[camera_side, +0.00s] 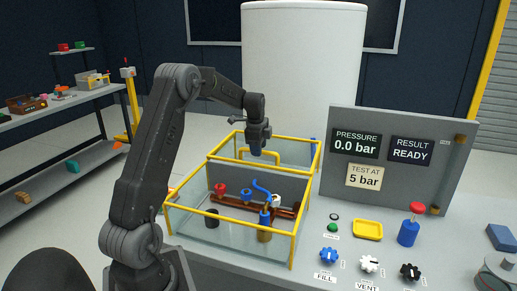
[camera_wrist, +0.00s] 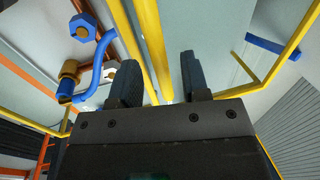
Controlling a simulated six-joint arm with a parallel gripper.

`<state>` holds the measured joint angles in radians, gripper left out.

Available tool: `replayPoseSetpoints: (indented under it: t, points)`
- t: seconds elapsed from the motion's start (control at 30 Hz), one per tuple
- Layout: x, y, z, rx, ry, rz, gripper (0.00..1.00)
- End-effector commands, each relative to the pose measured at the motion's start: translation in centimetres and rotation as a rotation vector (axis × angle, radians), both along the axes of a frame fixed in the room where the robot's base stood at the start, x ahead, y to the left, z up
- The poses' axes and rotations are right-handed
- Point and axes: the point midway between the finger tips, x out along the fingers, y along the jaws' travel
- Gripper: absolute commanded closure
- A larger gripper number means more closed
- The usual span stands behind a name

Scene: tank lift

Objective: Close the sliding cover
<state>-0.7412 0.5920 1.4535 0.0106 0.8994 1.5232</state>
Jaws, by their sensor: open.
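The sliding cover (camera_side: 290,152) is a clear panel in a yellow frame at the back of a glass-walled tank (camera_side: 185,222). The front part of the tank is uncovered. A yellow handle (camera_side: 242,151) stands on the cover. My gripper (camera_side: 258,149) points down at the cover beside the handle and hides part of it. In the wrist view my gripper (camera_wrist: 158,72) is open, with two yellow bars (camera_wrist: 154,40) showing between and beyond its fingers. I cannot tell whether the fingers touch them.
Brown pipework with red and blue valve parts (camera_side: 245,195) sits inside the tank. A grey panel (camera_side: 455,150) reads 0.0 bar and READY. Right of the tank are a blue knob (camera_side: 329,256), a yellow tray (camera_side: 368,229) and a red-topped blue part (camera_side: 409,232). A white cylinder (camera_side: 300,65) stands behind.

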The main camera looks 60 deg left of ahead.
Motion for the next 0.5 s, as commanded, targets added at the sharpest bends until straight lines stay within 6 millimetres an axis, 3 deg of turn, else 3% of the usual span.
replayPoseSetpoints:
  t: [0.37,0.5]
  points:
    - [0.06,0.06,-0.61,-0.001,0.001,0.0,0.58]
    - [0.06,0.06,-0.58,-0.001,0.001,0.0,0.71]
